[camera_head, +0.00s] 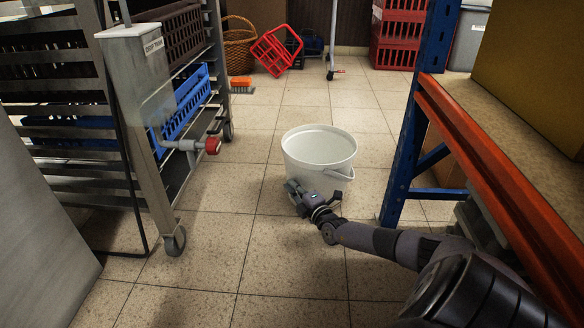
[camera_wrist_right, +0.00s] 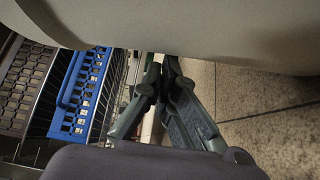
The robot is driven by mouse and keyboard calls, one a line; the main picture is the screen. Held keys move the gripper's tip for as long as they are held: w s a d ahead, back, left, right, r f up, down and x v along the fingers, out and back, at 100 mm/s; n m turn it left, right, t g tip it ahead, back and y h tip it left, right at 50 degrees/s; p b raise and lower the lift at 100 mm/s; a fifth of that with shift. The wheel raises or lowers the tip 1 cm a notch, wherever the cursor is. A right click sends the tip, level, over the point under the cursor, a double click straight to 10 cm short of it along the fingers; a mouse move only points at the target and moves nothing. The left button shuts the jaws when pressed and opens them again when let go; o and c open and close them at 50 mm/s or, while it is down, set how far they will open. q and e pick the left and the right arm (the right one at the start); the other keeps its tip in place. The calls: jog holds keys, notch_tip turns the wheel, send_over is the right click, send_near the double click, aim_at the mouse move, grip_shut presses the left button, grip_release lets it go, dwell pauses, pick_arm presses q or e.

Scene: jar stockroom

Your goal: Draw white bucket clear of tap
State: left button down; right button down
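The white bucket (camera_head: 310,165) stands upright and empty on the tiled floor, to the right of the tap. Its thin handle hangs down at its right side. The tap (camera_head: 211,146), a grey pipe with a red end, sticks out from the metal rack on the left. My right gripper (camera_head: 293,190) is low at the bucket's near side, pointing left. In the right wrist view the bucket wall (camera_wrist_right: 230,30) fills the top, and the fingers (camera_wrist_right: 163,70) nearly meet with nothing visible between them. Contact with the bucket is unclear. My left gripper is not in view.
The wheeled rack (camera_head: 150,110) with blue and brown crates stands left. A blue and orange shelf (camera_head: 400,160) stands close on the right. An orange brush (camera_head: 241,85), a red crate (camera_head: 273,51) and a basket (camera_head: 238,45) lie behind. The floor between is clear.

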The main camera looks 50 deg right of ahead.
aim_at(317, 170)
notch_tip(317, 170, up, 10)
dwell(0.5)
